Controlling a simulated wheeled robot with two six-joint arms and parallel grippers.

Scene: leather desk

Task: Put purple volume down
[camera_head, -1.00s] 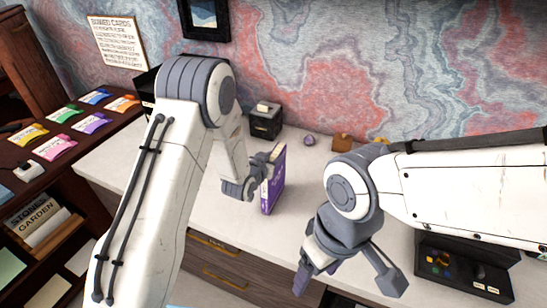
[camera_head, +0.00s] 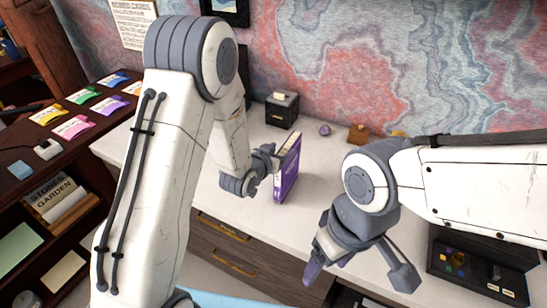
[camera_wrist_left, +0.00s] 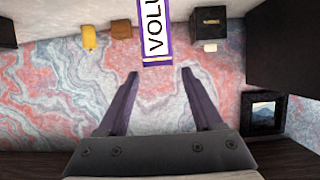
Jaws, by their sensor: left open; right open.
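The purple volume (camera_head: 288,170) stands upright on the pale desk top (camera_head: 330,195), in the middle of the head view. Its purple spine with "VOLU" lettering shows in the left wrist view (camera_wrist_left: 155,40), upside down in the scene there. My left gripper (camera_head: 268,160) is right beside the volume's left side in the head view. In the left wrist view its two fingers (camera_wrist_left: 160,72) are spread wide, with the volume's end between and just beyond their tips. My right gripper (camera_head: 355,280) is open and empty, in front of the desk's front edge, away from the volume.
A dark tray (camera_head: 475,268) lies at the right. A dark shelf with coloured cards (camera_head: 72,127) stands at the left.

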